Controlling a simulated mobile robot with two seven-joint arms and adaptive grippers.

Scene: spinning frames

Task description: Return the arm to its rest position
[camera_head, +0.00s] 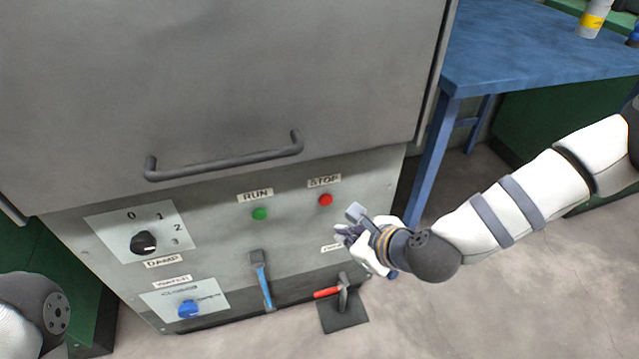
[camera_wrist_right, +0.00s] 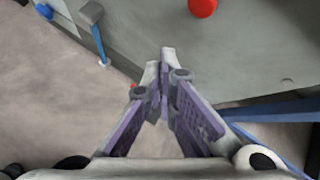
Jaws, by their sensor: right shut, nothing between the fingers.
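My right gripper (camera_head: 350,233) is in front of the lower right of a grey machine panel, just below the red STOP button (camera_head: 325,199). In the right wrist view its fingers (camera_wrist_right: 165,85) are together with nothing between them. The red button (camera_wrist_right: 203,6) shows at the top of that view, apart from the fingertips. My right arm (camera_head: 510,207) reaches in from the right edge. Part of my left arm (camera_head: 35,310) shows at the lower left; its gripper is out of view.
The panel has a green RUN button (camera_head: 260,214), a black DAMP knob (camera_head: 143,242), a blue valve handle (camera_head: 188,309) and a blue-handled lever (camera_head: 263,280). A red-handled pedal or lever (camera_head: 328,292) is low beside my gripper. A blue table (camera_head: 540,45) stands at the right.

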